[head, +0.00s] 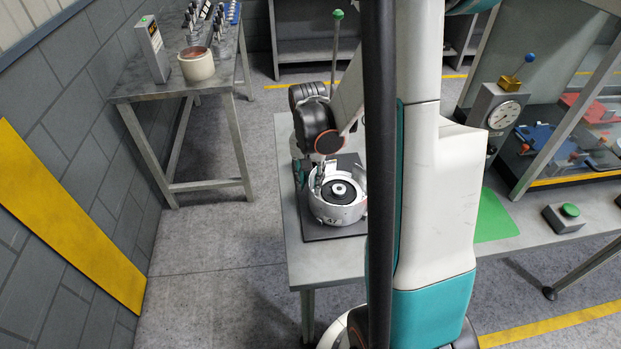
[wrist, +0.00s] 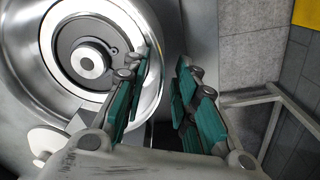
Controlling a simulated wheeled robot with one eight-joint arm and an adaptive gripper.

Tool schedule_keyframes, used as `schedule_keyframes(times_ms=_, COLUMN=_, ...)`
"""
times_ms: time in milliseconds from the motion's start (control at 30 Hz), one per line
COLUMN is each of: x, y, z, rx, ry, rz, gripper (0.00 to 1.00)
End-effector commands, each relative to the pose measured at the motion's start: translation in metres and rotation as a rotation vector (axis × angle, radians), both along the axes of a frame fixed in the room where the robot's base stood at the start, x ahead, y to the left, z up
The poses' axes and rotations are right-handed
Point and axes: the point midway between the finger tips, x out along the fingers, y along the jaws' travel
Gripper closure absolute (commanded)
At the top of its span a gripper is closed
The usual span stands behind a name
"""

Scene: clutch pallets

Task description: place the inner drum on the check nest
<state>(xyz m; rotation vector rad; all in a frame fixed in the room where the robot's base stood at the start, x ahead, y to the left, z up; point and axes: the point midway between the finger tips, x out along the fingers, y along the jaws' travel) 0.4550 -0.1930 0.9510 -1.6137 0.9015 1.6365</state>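A round silver drum (head: 338,212) with dark markings on its side stands upright on a dark plate (head: 330,232) on the grey bench. Inside it are a black disc and a pale hub; the wrist view shows this drum (wrist: 132,22) filling the upper left. I take it for the inner drum, but cannot be sure. My gripper (wrist: 165,65) points down at the drum's rim, its teal fingers apart. One finger overlaps the rim and the other is outside it; contact is unclear. In the head view my gripper (head: 311,184) is at the drum's left side. I cannot clearly identify the check nest.
A dial gauge (head: 503,114) on a grey stand is to the right, beyond a green mat (head: 495,219) and a green button box (head: 568,215). A side table (head: 150,92) holds a pinkish pot (head: 197,68). A green-knobbed post (head: 336,45) rises behind the drum.

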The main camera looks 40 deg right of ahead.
Motion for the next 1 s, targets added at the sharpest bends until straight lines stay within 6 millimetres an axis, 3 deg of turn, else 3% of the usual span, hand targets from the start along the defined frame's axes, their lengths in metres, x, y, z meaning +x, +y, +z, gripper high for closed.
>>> schedule_keyframes(times_ms=167, x=0.0, y=0.0, z=0.006, rx=0.0, ry=0.0, rz=0.0, gripper=0.74)
schedule_keyframes(times_ms=267, x=0.0, y=0.0, z=0.02, rx=0.0, ry=0.0, rz=0.0, gripper=0.74)
schedule_keyframes(times_ms=700, x=0.002, y=0.001, z=0.105, rx=0.0, ry=0.0, rz=0.0, gripper=0.74)
schedule_keyframes(times_ms=1000, x=0.002, y=0.002, z=0.123, rx=0.0, ry=0.0, rz=0.0, gripper=0.74)
